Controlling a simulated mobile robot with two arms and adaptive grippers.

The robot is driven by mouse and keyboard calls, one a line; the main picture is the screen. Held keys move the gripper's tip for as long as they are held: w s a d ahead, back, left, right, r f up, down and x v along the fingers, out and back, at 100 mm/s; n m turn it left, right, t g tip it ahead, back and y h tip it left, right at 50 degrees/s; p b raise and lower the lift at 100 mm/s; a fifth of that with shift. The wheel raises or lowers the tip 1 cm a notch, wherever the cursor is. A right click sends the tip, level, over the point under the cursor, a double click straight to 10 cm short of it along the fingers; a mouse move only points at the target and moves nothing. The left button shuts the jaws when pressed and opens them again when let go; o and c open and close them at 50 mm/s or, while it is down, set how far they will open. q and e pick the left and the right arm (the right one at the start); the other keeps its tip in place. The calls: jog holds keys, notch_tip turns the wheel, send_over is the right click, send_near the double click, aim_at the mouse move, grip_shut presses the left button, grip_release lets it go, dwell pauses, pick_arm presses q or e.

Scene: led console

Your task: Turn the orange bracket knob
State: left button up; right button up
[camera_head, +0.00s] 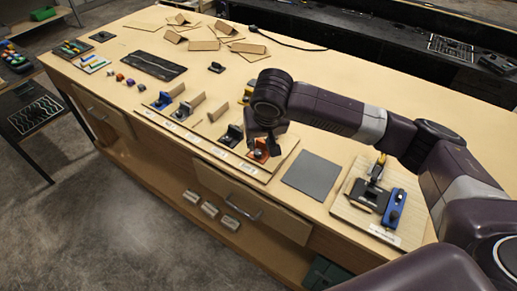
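The orange bracket (259,155) stands at the right end of a row of brackets on a long wooden board near the table's front edge. My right gripper (273,143) points down right above and against the bracket in the picture. It covers much of the bracket, and its knob cannot be made out. The fingers are small and dark, so I cannot tell whether they touch the bracket or are open or shut. My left gripper is out of view.
Blue (163,100), black (185,110) and other dark brackets stand left along the same board. A grey square mat (312,176) lies to the right, then a board with a blue device (394,208). Cardboard pieces (203,45) lie at the back. The table's middle is largely clear.

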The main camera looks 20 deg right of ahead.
aim_at(258, 153)
jog(key=shift+p+x, duration=0.65)
jog(key=shift+x, duration=2.55)
jog(key=shift+c, duration=0.2)
grip_shut()
